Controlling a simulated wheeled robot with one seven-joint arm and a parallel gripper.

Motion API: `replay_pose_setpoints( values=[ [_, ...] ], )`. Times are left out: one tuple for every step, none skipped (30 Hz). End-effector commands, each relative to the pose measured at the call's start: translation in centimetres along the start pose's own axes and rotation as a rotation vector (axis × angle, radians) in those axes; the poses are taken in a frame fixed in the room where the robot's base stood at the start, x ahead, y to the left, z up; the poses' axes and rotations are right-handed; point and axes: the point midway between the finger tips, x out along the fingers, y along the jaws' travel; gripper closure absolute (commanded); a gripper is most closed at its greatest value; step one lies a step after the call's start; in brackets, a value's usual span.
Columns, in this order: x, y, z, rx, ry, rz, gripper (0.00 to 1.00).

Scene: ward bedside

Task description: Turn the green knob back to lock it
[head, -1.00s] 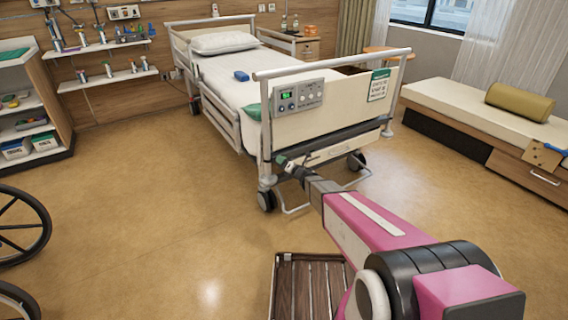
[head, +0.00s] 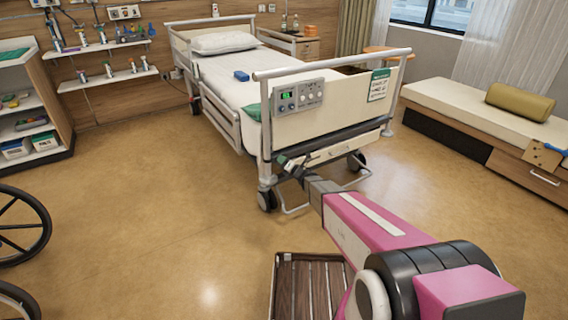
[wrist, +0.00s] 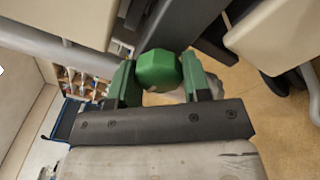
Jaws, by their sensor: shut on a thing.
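The green knob (wrist: 158,68) is a faceted, roughly octagonal piece in the upper middle of the wrist view. My gripper (wrist: 158,78) has its two green fingers on either side of it, shut on it. In the head view, my gripper (head: 287,163) is low at the foot end of the hospital bed (head: 330,117), below the footboard and near the left corner post. The knob is too small and covered to make out clearly there.
A control panel (head: 298,96) with a green display hangs on the footboard. A bed wheel (head: 267,200) stands just below my gripper. A slatted wooden item (head: 308,285) lies in front, and a wheelchair wheel (head: 22,226) is at left. The floor between is clear.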

Motion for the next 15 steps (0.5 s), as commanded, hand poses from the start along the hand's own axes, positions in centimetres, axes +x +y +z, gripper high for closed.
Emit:
replay_pose_setpoints(
  values=[
    [-0.04, 0.02, -0.04, 0.031, -0.002, 0.003, 0.80],
    [-0.04, 0.02, -0.04, 0.054, -0.004, 0.005, 0.80],
    [-0.04, 0.02, -0.04, 0.086, -0.007, 0.007, 0.80],
    [-0.04, 0.03, -0.05, 0.111, -0.009, 0.009, 0.80],
    [-0.04, 0.03, -0.06, 0.137, -0.011, 0.011, 0.80],
    [-0.05, 0.03, -0.07, 0.173, -0.013, 0.014, 0.80],
    [-0.05, 0.03, -0.07, 0.202, -0.015, 0.015, 0.80],
    [-0.05, 0.04, -0.07, 0.230, -0.018, 0.018, 0.80],
    [-0.05, 0.04, -0.07, 0.268, -0.021, 0.020, 0.80],
    [-0.06, 0.05, -0.08, 0.297, -0.023, 0.023, 0.80],
    [-0.05, 0.05, -0.08, 0.325, -0.025, 0.025, 0.80],
    [-0.06, 0.06, -0.10, 0.362, -0.028, 0.028, 0.80],
    [-0.06, 0.07, -0.09, 0.392, -0.030, 0.030, 0.80],
    [-0.06, 0.07, -0.09, 0.421, -0.033, 0.032, 0.80],
    [-0.07, 0.08, -0.09, 0.459, -0.036, 0.035, 0.80]
  ],
)
